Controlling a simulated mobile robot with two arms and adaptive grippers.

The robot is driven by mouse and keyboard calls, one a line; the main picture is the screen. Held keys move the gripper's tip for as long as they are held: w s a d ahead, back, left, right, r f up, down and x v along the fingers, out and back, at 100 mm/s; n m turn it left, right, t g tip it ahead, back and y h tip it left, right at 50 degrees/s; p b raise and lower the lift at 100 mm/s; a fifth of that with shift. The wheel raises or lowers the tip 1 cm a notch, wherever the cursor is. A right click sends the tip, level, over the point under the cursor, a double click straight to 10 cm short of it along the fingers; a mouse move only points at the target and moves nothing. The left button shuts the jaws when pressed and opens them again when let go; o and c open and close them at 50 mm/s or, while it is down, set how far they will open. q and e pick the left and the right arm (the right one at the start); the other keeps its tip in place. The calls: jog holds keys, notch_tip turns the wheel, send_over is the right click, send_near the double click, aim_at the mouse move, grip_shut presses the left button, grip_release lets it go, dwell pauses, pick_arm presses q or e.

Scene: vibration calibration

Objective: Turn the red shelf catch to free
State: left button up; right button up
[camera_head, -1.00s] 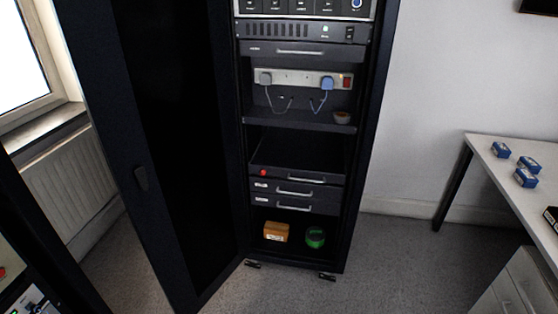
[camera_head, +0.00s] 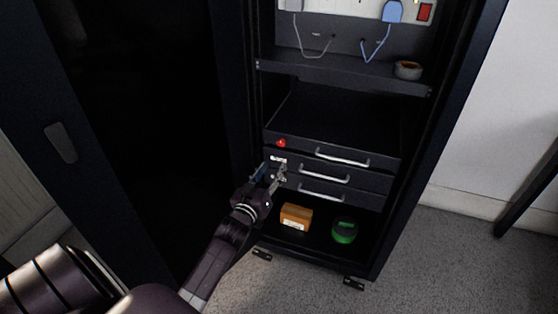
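The red shelf catch (camera_head: 281,143) is a small round red knob at the left end of the pull-out shelf's front (camera_head: 385,160). The shelf front has a silver handle (camera_head: 342,158) and sits inside the dark rack cabinet. My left gripper (camera_head: 272,170) is just below and slightly left of the catch, in front of the drawer fronts, and apart from the catch in the picture. Its two fingers stand apart with nothing seen between them. It covers part of the drawers' left ends. My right gripper is not in view.
Two drawers with silver handles (camera_head: 323,177) lie below the shelf. An orange box (camera_head: 296,217) and a green round object (camera_head: 344,230) stand at the cabinet bottom. A tape roll (camera_head: 408,70) lies on the upper shelf (camera_head: 340,77). The open cabinet door (camera_head: 110,130) stands at left.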

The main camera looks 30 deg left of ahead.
aim_at(281, 144)
pick_arm(q)
jog(key=shift+t, duration=0.4)
jog(key=w+r, duration=0.1)
jog(key=w, duration=0.1)
jog(key=w+a+r+b, duration=0.1)
jog(key=w, duration=0.1)
jog(key=w+a, duration=0.1)
jog(key=w, duration=0.1)
jog(key=shift+w+r, duration=0.1)
jog(key=shift+r, duration=0.3)
jog(key=shift+b+x, duration=0.35)
jog(key=shift+x, duration=0.5)
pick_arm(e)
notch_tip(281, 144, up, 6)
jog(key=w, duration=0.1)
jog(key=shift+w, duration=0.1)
pick_arm(q)
grip_shut()
